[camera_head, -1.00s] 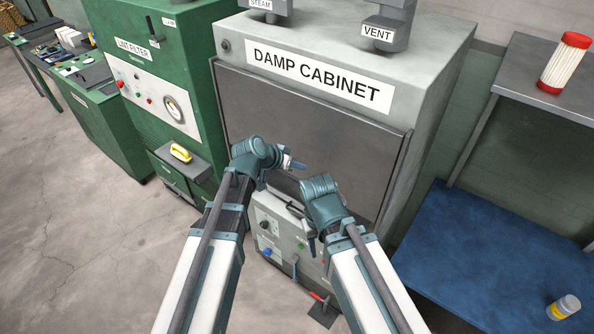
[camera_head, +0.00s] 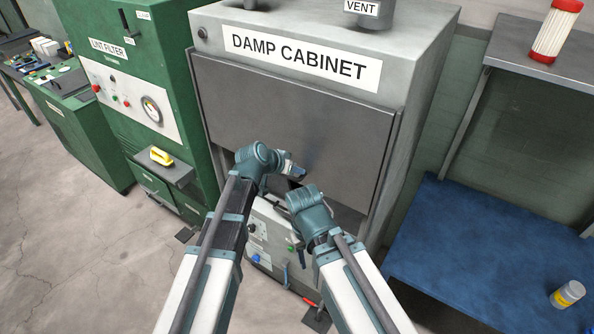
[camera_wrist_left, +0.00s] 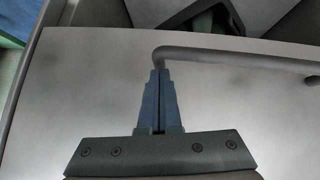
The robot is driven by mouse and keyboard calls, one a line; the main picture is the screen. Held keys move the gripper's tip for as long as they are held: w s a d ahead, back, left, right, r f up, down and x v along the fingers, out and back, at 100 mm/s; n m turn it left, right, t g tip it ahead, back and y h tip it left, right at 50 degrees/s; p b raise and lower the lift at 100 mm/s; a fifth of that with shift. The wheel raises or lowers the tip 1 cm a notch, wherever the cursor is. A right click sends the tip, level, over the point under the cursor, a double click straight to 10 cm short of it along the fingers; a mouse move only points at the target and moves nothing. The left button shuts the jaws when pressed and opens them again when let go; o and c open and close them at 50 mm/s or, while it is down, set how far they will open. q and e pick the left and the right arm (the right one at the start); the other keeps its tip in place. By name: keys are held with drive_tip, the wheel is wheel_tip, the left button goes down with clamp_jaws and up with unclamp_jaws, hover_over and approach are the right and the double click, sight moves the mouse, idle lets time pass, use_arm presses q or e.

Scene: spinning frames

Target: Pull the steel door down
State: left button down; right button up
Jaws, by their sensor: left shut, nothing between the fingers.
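The steel door (camera_head: 290,120) is the dark grey panel on the front of the damp cabinet (camera_head: 425,60). A dark strip shows under its lower edge. My left gripper (camera_head: 299,173) is in front of the door's lower middle. In the left wrist view its fingers (camera_wrist_left: 160,77) are shut and empty, pointing at a bent bar handle (camera_wrist_left: 235,56) on a pale metal surface (camera_wrist_left: 80,90). The fingertips are at the handle's left end; I cannot tell whether they touch it. My right wrist is low in front of the cabinet, with its fingers hidden.
A control panel (camera_head: 272,236) sits low on the cabinet, behind my arms. A green lint filter machine (camera_head: 125,75) stands close on the left. On the right are a blue surface (camera_head: 470,240) and a grey shelf (camera_head: 535,65) with a red-capped container (camera_head: 556,30).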

use_arm(q)
drive_tip(key=shift+f, duration=0.1)
wheel_tip(320, 180, down, 36)
drive_tip(key=b, duration=3.7)
drive_tip(key=shift+s+f, duration=0.15)
drive_tip(key=shift+f, duration=0.1)
drive_tip(key=shift+r, duration=0.1)
